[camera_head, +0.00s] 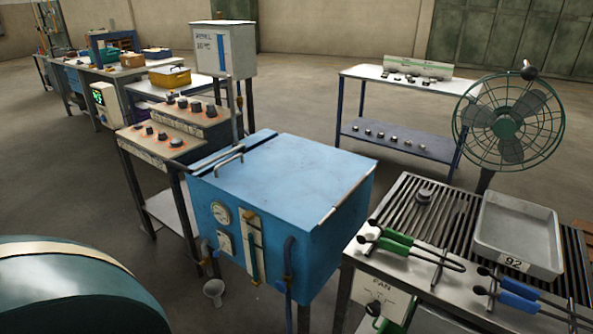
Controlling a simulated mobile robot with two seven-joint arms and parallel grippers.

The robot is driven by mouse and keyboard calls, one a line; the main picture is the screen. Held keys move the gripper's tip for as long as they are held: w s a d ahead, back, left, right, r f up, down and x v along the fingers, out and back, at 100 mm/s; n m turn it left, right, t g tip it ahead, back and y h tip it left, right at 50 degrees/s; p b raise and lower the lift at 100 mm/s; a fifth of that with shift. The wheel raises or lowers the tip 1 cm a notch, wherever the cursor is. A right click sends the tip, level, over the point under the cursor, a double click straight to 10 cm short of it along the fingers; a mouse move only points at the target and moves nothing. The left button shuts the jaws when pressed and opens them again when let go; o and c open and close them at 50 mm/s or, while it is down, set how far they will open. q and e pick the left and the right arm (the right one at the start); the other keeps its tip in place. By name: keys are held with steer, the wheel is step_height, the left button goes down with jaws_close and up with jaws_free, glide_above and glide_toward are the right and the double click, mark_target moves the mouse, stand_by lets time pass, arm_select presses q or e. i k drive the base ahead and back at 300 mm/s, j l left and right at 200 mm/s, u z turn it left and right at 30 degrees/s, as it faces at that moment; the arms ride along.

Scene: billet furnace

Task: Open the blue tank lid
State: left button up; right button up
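The blue tank (265,253) stands near the centre of the head view, a box on legs with a round gauge and a sight glass on its front. Its flat blue lid (293,178) lies level on top and looks shut. A curved metal handle (229,161) is at the left end of the top, and a pale metal strip (345,201) runs along the right edge. Neither of my grippers shows in this view.
On the right, a slatted bench (415,200) holds a grey tray (513,236), green-handled tongs (396,243) and blue-handled tongs (518,296). A fan (508,122) stands behind it. A bench with knobs (158,146) adjoins the tank's left. Open floor (290,95) lies behind.

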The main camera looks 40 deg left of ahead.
mark_target(298, 182)
steer(key=j, duration=0.4)
steer(key=k+j+z, duration=0.1)
steer(key=j, duration=0.3)
steer(key=k+j, duration=0.1)
steer(key=j, duration=0.3)
steer(key=k+j+z, duration=0.1)
steer(key=j, duration=0.35)
steer(key=k+j, duration=0.1)
steer(key=j, duration=0.3)
steer(key=k+j+z, duration=0.1)
steer(key=j, duration=0.3)
